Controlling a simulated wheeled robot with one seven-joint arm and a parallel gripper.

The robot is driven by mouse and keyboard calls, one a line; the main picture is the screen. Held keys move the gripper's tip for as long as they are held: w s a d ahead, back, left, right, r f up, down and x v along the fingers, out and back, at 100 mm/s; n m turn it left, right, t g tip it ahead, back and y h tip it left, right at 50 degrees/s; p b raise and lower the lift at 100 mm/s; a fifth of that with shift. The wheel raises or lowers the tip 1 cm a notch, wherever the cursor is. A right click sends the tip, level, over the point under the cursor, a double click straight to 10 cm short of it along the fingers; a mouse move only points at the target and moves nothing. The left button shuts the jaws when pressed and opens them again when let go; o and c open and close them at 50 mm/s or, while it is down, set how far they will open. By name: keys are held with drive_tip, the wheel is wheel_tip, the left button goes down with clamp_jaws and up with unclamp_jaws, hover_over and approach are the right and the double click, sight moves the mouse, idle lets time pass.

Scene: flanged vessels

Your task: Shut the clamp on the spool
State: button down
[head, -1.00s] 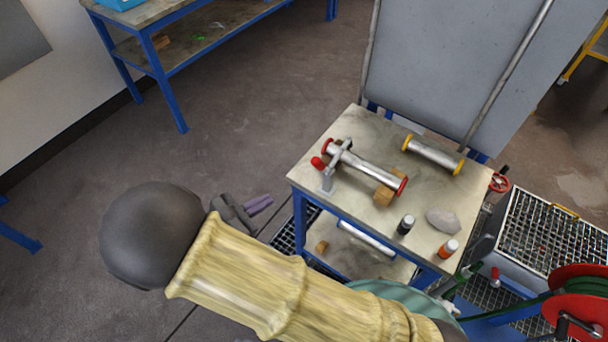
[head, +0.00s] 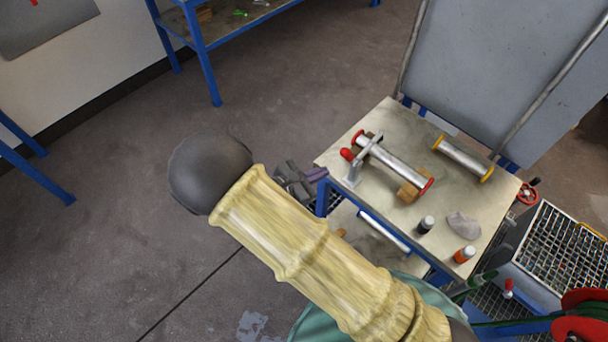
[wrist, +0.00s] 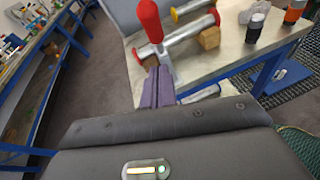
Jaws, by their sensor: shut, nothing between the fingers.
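The spool (head: 392,162) is a silver pipe with red end flanges, lying on wooden blocks on the bench. It also shows in the wrist view (wrist: 186,33). The clamp (head: 355,172) is a grey metal piece at the spool's left end, with a bar reaching across the pipe. Its red handle (head: 347,154) points left and out over the bench edge; in the wrist view the handle (wrist: 148,20) rises just beyond my fingers. My gripper (head: 317,174), with purple fingers, is shut and empty beside the bench's left edge. Whether the fingers touch the clamp I cannot tell.
A second pipe with yellow ends (head: 463,158) lies farther back. A dark bottle (head: 425,225), an orange bottle (head: 464,254) and a grey rag (head: 463,225) occupy the right front. A grey panel (head: 490,70) stands behind the bench (head: 333,160). Open floor lies left.

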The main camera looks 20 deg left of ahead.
sight(350, 156)
drive_tip(key=w+d+r+p, duration=0.1)
drive_tip(key=w+d, duration=0.1)
drive_tip(key=w, duration=0.1)
drive_tip(key=shift+d+r+p, duration=0.25)
drive_tip(key=shift+r+p, duration=0.1)
drive_tip(key=shift+w+r, duration=0.1)
drive_tip(key=shift+w, duration=0.05)
